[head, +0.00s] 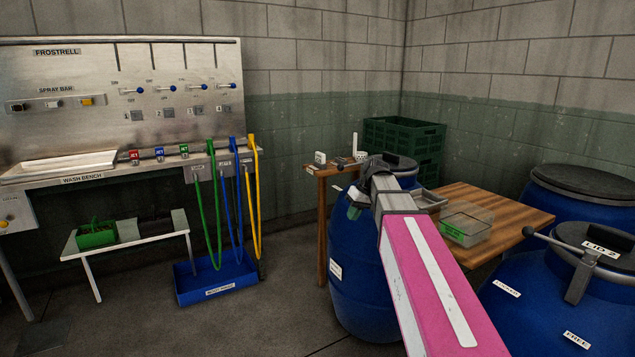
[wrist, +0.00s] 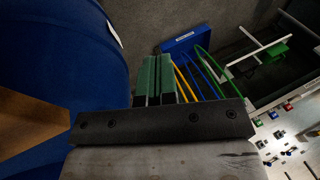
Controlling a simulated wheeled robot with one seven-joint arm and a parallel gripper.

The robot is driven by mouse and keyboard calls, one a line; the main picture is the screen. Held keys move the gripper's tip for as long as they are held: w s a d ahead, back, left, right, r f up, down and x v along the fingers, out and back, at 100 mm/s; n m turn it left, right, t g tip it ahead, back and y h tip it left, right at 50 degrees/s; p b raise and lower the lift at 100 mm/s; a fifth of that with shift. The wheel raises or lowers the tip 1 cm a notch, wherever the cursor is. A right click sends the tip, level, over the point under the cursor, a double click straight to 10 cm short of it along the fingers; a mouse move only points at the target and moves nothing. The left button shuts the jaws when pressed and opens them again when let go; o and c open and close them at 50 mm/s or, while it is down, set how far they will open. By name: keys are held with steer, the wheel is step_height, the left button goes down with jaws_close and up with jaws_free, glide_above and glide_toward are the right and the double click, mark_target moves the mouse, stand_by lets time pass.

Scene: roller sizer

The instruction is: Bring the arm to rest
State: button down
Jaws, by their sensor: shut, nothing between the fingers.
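My arm reaches forward from the lower right of the head view, its pink link (head: 430,270) ending in a grey wrist. My gripper (head: 354,212) is at the far end, in front of the blue barrel (head: 352,265), and mostly hidden by the wrist. In the wrist view its green fingers (wrist: 154,75) lie close side by side, shut and empty. The blue barrel (wrist: 60,50) fills the left of that view, close beside the fingers. I cannot tell whether they touch it.
A wooden table (head: 480,196) with a clear bin (head: 466,222) stands behind my arm. Lidded blue barrels (head: 540,290) are at right. The wash bench (head: 90,172), with hoses hanging into a blue tray (head: 215,283), is at left. Floor between is free.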

steer(key=s+d+f+m+h, duration=0.2)
steer(key=s+d+f, duration=0.1)
steer(key=s+f, duration=0.6)
steer(key=s+d+f+m+h, duration=0.2)
steer(key=s+f, duration=0.8)
steer(key=f, duration=0.7)
steer(key=shift+d+m+h, duration=0.3)
steer(key=shift+d+m, duration=0.2)
steer(key=shift+d, duration=0.25)
